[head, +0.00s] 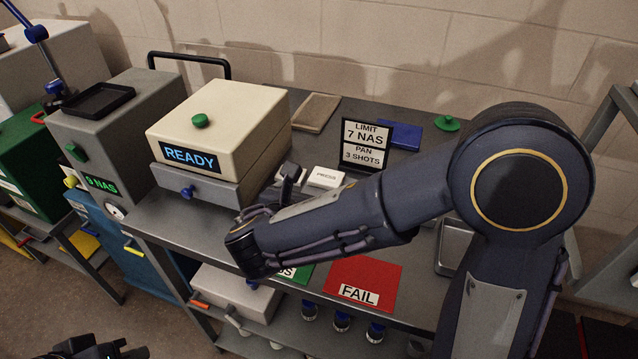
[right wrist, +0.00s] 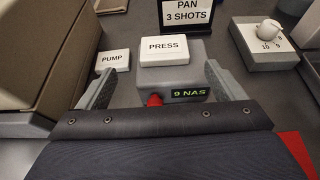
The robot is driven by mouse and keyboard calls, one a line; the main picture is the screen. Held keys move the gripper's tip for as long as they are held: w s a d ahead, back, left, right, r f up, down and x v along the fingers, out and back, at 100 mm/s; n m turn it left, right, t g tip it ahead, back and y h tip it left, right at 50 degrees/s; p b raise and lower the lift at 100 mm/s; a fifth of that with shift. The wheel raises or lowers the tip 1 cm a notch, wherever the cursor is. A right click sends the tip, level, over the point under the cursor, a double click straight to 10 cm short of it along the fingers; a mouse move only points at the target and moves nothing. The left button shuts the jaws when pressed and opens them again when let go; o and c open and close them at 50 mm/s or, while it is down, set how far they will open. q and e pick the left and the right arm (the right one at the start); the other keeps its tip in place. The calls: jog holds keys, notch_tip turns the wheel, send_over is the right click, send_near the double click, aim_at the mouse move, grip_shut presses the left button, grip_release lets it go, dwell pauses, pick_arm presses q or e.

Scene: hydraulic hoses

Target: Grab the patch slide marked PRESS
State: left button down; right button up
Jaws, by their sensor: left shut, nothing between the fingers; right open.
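The patch slide marked PRESS (right wrist: 165,49) is a small white slab lying on a grey block with a green 9 NAS display (right wrist: 189,92) and a red knob. The slide also shows in the head view (head: 326,177), just beyond my right forearm. My right gripper (right wrist: 160,70) is open, with one grey finger on each side of the grey block, on the near side of the slide. I cannot tell whether the fingers touch the block. My left gripper (head: 95,348) is low at the bottom left of the head view, partly cut off, shut and empty.
A white slide marked PUMP (right wrist: 112,60) lies just left of the right gripper. A cream box with a READY display (head: 220,125) stands to the left. A LIMIT sign (head: 366,135) stands behind. A red FAIL mat (head: 365,280) lies in front. A dial block (right wrist: 265,42) is at right.

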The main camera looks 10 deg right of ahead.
aim_at(326, 176)
jog(key=x, duration=0.7)
jog(key=shift+d+r+p, duration=0.15)
jog(key=shift+d+p, duration=0.2)
jog(key=shift+p, duration=0.05)
jog(key=shift+c, duration=0.4)
jog(key=c, duration=1)
